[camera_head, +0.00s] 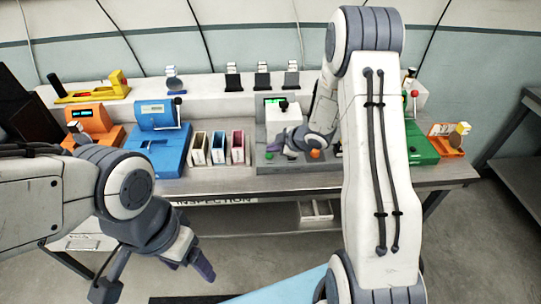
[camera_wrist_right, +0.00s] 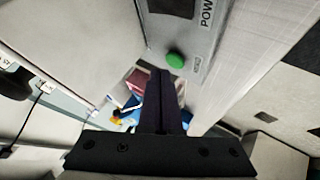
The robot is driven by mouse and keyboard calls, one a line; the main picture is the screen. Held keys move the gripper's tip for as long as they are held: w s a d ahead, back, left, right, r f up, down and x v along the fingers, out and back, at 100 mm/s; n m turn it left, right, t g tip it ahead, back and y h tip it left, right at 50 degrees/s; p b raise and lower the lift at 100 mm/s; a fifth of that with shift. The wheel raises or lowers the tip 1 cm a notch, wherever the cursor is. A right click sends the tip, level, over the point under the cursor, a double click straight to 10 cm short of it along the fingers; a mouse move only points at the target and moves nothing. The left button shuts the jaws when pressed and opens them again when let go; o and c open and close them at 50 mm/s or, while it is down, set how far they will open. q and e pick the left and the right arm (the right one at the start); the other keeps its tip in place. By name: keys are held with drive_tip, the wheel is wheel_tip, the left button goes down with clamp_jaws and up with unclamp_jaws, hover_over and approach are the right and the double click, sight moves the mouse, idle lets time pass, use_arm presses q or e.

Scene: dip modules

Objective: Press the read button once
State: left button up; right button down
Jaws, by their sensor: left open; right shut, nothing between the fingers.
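The grey device with a lit green screen (camera_head: 275,102) stands at the middle of the bench. On its front are a green button (camera_head: 267,156) and an orange button (camera_head: 315,154). The green button is clear in the right wrist view (camera_wrist_right: 176,60), beside a small label too small to read. My right gripper (camera_head: 277,146) is shut and empty, at the device's front close to the green button. In the wrist view its fingertips (camera_wrist_right: 160,75) lie just beside and below the button; contact cannot be told. My left gripper (camera_head: 190,266) is open and empty, in front of the bench.
A blue device (camera_head: 160,150) and an orange one (camera_head: 95,125) stand left on the bench (camera_head: 215,183), with several small boxes (camera_head: 218,148) between the blue device and the grey one. A green device (camera_head: 422,147) stands right. My right arm hides part of the bench.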

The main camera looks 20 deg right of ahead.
sight(272, 157)
drive_tip(key=shift+w+f+b, duration=0.1)
drive_tip(key=shift+f+b, duration=0.2)
drive_tip(key=shift+f, duration=0.1)
drive_tip(key=shift+f+b, duration=0.3)
drive_tip(key=shift+f, duration=0.1)
idle(0.5)
idle(0.4)
drive_tip(key=shift+r+p, duration=0.8)
wheel_tip(272, 157, up, 5)
drive_tip(key=p, duration=0.4)
drive_tip(key=shift+r+p, duration=0.1)
drive_tip(key=shift+p, duration=0.3)
